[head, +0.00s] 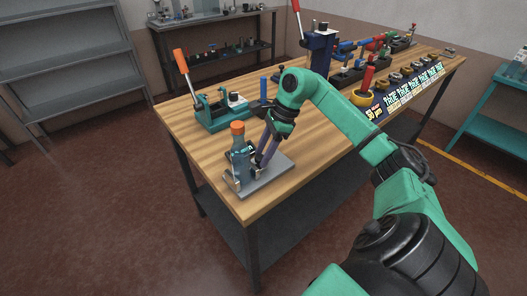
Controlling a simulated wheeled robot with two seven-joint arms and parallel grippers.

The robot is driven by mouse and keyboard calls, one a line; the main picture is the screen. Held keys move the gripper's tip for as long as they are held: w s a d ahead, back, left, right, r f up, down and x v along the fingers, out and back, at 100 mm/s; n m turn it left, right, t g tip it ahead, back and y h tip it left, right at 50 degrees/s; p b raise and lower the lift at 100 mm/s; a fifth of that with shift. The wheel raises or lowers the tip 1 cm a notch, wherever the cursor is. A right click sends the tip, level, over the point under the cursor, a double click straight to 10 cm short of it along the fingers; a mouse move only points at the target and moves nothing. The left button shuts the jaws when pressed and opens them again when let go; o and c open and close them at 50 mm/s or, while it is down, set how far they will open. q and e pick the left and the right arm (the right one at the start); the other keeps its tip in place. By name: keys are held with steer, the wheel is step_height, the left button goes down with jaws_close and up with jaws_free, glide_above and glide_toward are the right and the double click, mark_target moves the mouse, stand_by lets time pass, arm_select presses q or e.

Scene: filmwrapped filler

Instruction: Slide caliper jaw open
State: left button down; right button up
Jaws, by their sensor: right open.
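A small grey-blue upright device with an orange top (238,129) stands on a grey metal base plate (272,181) at the near left corner of the wooden table. I take it to be the caliper set-up, but the caliper's jaws are too small to tell apart. My right gripper (259,162) points down just right of the device, over the plate. Its fingers are apart. Whether a finger touches the device cannot be told, as the gripper hides part of that side. My left gripper is out of view.
Behind the plate stands a green fixture (214,113) with an orange-handled lever (181,62). A dark blue press (319,50) stands farther back. Several tools, yellow-rimmed pots and lettered signs (413,85) line the table's right side. Bare wood (185,135) lies left of the device.

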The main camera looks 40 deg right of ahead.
jaws_close()
steer(key=shift+w, duration=0.1)
stand_by(1.3)
